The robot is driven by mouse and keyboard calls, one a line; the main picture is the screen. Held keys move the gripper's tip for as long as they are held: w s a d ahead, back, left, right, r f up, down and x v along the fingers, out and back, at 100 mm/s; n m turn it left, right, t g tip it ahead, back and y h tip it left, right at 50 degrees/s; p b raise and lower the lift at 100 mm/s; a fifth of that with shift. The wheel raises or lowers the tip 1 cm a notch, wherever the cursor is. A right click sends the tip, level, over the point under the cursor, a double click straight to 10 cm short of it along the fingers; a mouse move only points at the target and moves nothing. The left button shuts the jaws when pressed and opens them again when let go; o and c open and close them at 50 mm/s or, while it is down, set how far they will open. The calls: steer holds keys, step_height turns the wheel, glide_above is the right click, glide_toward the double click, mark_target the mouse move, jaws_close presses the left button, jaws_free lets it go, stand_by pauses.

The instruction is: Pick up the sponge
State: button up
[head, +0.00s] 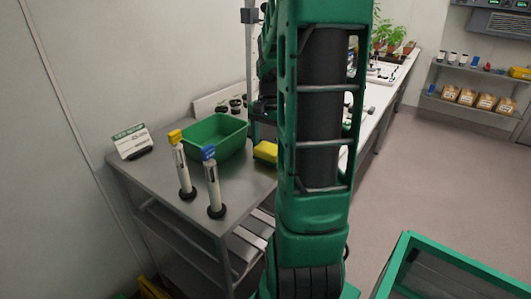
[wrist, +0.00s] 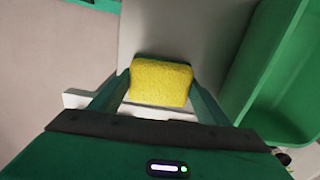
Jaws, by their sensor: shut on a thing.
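A yellow sponge (wrist: 161,83) sits between the two fingers of my gripper (wrist: 160,88) in the wrist view. The fingers touch its left and right sides, so the gripper is shut on it. In the head view the sponge (head: 265,152) shows at the table's right part, just right of the green tub, partly hidden by my arm. My gripper is hidden behind my arm in the head view. I cannot tell whether the sponge touches the grey table (head: 240,190) or is just above it.
A green tub (head: 232,149) stands left of the sponge in the head view; its wall also shows at the right of the wrist view (wrist: 240,80). Two upright white tubes (head: 183,170) (head: 213,188) stand near the front edge. A sign (head: 132,142) stands at the left.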

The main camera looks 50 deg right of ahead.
mark_target(269, 147)
step_height(269, 147, up, 4)
steer(key=s+a+r, duration=0.4)
steer(key=a+r, duration=0.2)
steer(key=a, duration=0.5)
steer(key=shift+r, duration=0.25)
steer(key=shift+o, duration=0.6)
